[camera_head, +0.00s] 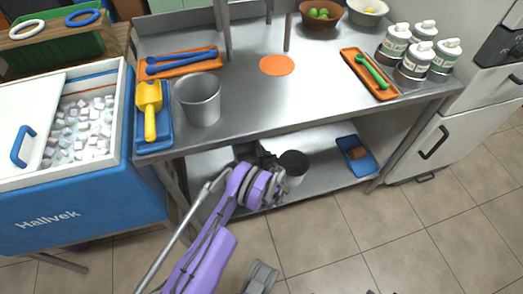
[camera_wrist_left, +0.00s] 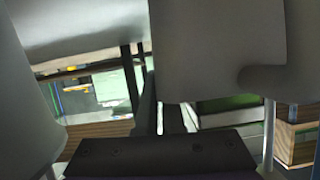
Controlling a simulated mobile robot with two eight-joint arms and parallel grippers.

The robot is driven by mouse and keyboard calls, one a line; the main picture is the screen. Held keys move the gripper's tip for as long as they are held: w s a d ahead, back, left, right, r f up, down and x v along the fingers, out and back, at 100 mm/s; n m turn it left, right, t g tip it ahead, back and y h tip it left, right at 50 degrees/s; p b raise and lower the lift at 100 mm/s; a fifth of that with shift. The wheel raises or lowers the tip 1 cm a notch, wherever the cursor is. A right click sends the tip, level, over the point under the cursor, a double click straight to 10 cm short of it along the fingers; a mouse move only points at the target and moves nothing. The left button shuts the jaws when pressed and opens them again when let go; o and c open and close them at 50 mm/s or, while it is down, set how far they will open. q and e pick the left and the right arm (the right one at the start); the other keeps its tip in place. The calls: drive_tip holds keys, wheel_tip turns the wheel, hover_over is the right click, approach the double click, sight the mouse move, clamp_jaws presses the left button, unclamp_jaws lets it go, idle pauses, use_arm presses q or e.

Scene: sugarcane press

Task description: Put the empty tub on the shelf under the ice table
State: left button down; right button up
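A small pale tub (camera_head: 296,177) with a dark round top stands upright on the lower shelf (camera_head: 325,175) of the steel table (camera_head: 250,97), near its front edge. My left gripper (camera_head: 257,158) reaches under the tabletop just left of the tub. Its fingers are dark and partly hidden by my wrist, so I cannot tell whether they touch the tub. In the left wrist view, large blurred pale surfaces fill the near part, and the grip is unclear. A grey metal bucket (camera_head: 199,101) stands on the tabletop. My right gripper cannot be made out.
A blue tray (camera_head: 369,167) with a brown item lies on the shelf's right. The tabletop holds a yellow scoop (camera_head: 150,103), orange trays (camera_head: 370,75) and several canisters (camera_head: 413,62). A blue ice chest (camera_head: 80,215) stands left. The tiled floor in front is open.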

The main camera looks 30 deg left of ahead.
use_arm(q)
drive_tip(key=shift+f, duration=0.1)
drive_tip(key=c, duration=1)
unclamp_jaws()
drive_tip(key=shift+c, duration=0.2)
